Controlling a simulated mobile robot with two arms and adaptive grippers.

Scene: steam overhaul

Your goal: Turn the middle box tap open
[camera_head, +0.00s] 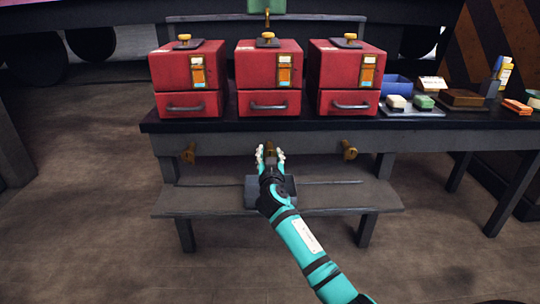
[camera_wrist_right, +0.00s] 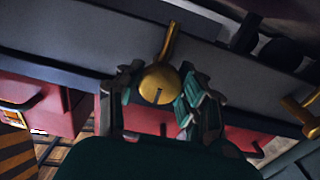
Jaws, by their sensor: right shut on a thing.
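The middle box tap (camera_head: 270,147) is a brass tap on the front of the bench, below the middle red box (camera_head: 262,62). In the right wrist view the tap (camera_wrist_right: 160,84) shows a round, slotted brass face with a stem at the top. My right gripper (camera_head: 270,156) has its fingers on either side of the tap and is shut on it. In the right wrist view the fingers (camera_wrist_right: 158,98) flank the round face. The gripper partly hides the tap in the head view. My left gripper is not in view.
Two more brass taps, left (camera_head: 188,153) and right (camera_head: 349,150), flank it. A left red box (camera_head: 172,70) and right red box (camera_head: 330,68) stand on the bench (camera_head: 230,124). A low shelf (camera_head: 350,197) with a grey tray (camera_head: 290,186) lies below my right gripper.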

